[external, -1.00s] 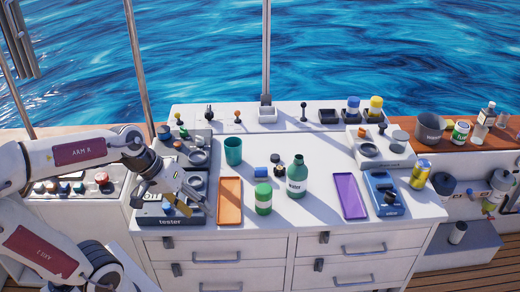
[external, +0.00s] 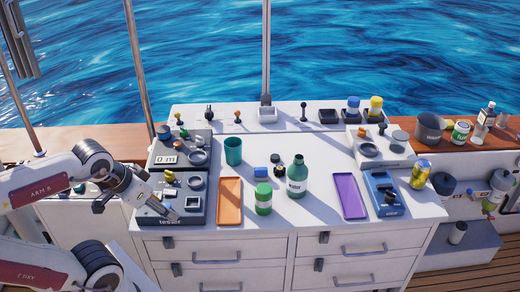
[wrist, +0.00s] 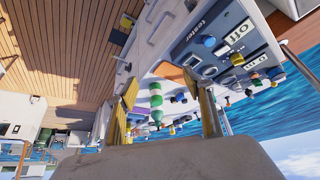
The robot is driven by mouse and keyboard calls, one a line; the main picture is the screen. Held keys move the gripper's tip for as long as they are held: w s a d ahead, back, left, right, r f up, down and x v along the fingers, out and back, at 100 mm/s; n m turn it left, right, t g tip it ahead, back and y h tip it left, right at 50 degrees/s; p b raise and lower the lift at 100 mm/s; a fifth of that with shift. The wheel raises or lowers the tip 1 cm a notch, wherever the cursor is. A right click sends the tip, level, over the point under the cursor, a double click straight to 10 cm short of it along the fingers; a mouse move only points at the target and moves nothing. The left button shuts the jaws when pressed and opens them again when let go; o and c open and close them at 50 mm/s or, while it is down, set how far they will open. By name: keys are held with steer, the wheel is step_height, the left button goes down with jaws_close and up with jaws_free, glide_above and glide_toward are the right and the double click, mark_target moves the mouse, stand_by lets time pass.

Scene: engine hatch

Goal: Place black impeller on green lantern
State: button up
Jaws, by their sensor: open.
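The green lantern (external: 263,199), seemingly the green cylinder with a white band, stands upright on the white worktop. It also shows between my fingers in the wrist view (wrist: 156,101), some way off. A small dark piece, probably the black impeller (external: 279,171), sits behind it, next to a blue cylinder; its shape is too small to make out surely. My gripper (external: 174,214) is open and empty at the front left, over the front edge of the tester panel, well left of both. Its yellow-padded fingers stand apart in the wrist view (wrist: 165,112).
An orange tray (external: 230,190) lies between my gripper and the lantern. A teal cup (external: 233,151) and a green bottle (external: 297,178) stand nearby. The tester panel (external: 172,208) is at the left, a purple tray (external: 350,210) at the right.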

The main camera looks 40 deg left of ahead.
steer(key=w+d+r+n+h, duration=0.1)
steer(key=w+d+n+h, duration=0.35)
steer(key=w, duration=0.75)
steer(key=n+t, duration=0.2)
steer(key=n, duration=1.7)
glide_above(263, 170)
steer(key=s+d, duration=0.6)
steer(key=s, duration=0.2)
step_height(263, 170, down, 7)
steer(key=w+a+f+n, duration=0.1)
steer(key=w+f+n, duration=0.1)
steer(key=w+a+f+n, duration=0.2)
steer(key=w+f+n, duration=0.1)
steer(key=w+a+f+n+y, duration=0.1)
steer(key=w+a+f+n, duration=0.1)
steer(key=f, duration=0.1)
steer(key=shift+w+a+n+t, duration=0.25)
steer(key=shift+t, duration=0.05)
steer(key=shift+w+a+f+n, duration=0.2)
steer(key=shift+f+n, duration=0.1)
steer(key=shift+f, duration=0.05)
steer(key=shift+f, duration=0.1)
steer(key=shift+x, duration=1.2)
